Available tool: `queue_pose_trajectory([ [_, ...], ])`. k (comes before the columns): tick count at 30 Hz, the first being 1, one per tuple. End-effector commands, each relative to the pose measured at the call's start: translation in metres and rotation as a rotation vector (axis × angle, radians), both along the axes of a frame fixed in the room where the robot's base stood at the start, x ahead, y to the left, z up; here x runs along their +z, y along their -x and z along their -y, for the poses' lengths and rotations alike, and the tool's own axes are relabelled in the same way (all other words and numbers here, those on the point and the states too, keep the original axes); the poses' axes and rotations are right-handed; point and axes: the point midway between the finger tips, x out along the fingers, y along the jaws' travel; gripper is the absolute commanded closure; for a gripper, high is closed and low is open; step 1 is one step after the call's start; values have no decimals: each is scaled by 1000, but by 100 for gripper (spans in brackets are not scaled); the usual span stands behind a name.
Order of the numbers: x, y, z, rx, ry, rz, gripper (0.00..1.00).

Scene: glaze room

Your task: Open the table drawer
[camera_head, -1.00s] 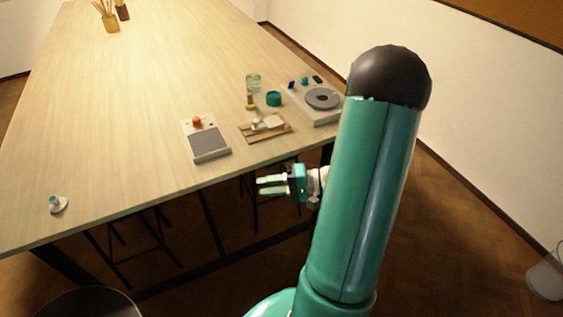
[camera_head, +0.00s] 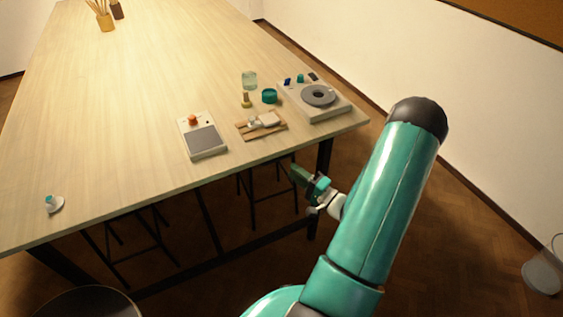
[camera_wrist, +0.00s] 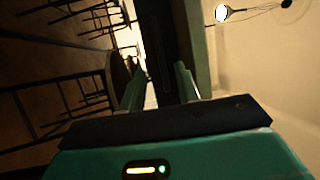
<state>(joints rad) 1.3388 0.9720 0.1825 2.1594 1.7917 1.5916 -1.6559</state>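The long pale wooden table (camera_head: 120,120) fills the upper left of the head view. No drawer front or handle can be made out under its near edge. My gripper (camera_head: 297,175) is below and in front of the near edge, close to the dark right-hand table leg (camera_head: 322,168). In the wrist view my gripper (camera_wrist: 158,84) has its two green fingers apart, with nothing held between them. A dark upright bar (camera_wrist: 160,45) shows beyond the fingers. I cannot tell whether it touches them.
On the table stand a grey-topped scale (camera_head: 205,140), a wooden board with tools (camera_head: 245,129), a white wheel unit (camera_head: 325,112), a teal jar (camera_head: 269,96) and a small white-and-teal item (camera_head: 54,205). Stools (camera_head: 150,235) stand underneath. A clear bin (camera_head: 545,270) is at right.

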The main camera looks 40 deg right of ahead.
Motion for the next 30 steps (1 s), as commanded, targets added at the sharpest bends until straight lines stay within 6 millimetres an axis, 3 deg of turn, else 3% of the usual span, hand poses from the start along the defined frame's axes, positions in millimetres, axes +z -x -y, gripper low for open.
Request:
queue_pose_trajectory([
  [3,5,-24,-3,3,1,2,67],
  [9,10,-54,-6,2,1,1,67],
  [21,12,-65,-8,1,0,0,67],
  [22,12,-65,-8,1,0,0,69],
  [27,12,-65,-7,1,0,0,100],
  [30,12,-65,-7,1,0,0,100],
])
